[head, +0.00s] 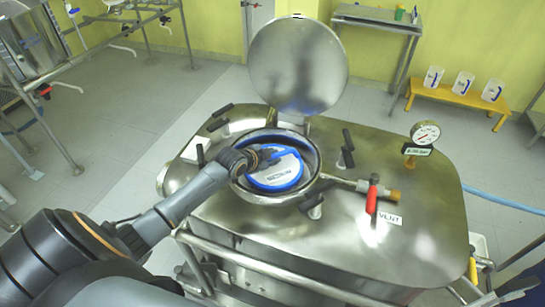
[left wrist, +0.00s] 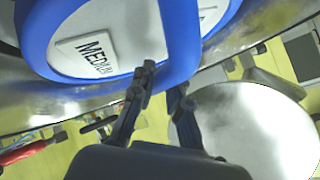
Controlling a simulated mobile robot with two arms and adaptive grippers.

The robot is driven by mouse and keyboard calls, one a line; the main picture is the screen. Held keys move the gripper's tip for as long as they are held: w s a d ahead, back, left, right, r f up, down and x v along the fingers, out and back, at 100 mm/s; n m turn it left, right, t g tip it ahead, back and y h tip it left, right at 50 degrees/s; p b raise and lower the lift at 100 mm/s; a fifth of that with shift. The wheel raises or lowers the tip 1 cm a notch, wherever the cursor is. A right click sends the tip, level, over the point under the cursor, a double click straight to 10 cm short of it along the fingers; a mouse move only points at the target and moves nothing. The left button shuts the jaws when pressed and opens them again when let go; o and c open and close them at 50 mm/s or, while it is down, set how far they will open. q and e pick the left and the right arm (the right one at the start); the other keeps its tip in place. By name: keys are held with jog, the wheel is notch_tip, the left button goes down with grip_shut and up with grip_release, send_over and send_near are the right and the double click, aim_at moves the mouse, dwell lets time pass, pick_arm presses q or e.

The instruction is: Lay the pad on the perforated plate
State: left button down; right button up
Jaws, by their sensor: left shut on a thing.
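The pad (head: 275,174) is a round white disc with a blue rim and a blue strap across it. It is in the mouth of the open round manway (head: 313,179) on the steel vessel. My left gripper (head: 270,156) reaches over it from the left and is shut on its blue strap. In the left wrist view the pad (left wrist: 95,45) shows a label reading "MEDIUM", and the left gripper's fingers (left wrist: 165,85) close at the blue band. The perforated plate cannot be made out; the pad and manway wall hide what lies below. My right gripper is not in view.
The round lid (head: 298,65) stands open behind the manway. Black clamp handles surround the opening. A red-handled valve (head: 372,195) and a pressure gauge (head: 425,133) stand on the vessel top to the right. A yellow bench (head: 455,97) with white jugs is at the back right.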

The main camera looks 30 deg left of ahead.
pick_arm(q)
jog(key=shift+s+d+f, duration=0.1)
jog(key=shift+f, duration=0.15)
jog(key=c, duration=1.3)
grip_release()
jog(key=shift+s+f, duration=0.1)
jog(key=shift+f, duration=0.15)
jog(key=shift+d, duration=0.1)
jog(key=shift+r, duration=0.2)
jog(key=v, duration=0.8)
jog(key=r+v, duration=0.1)
jog(key=v, duration=0.3)
jog(key=shift+w+a+r, duration=0.2)
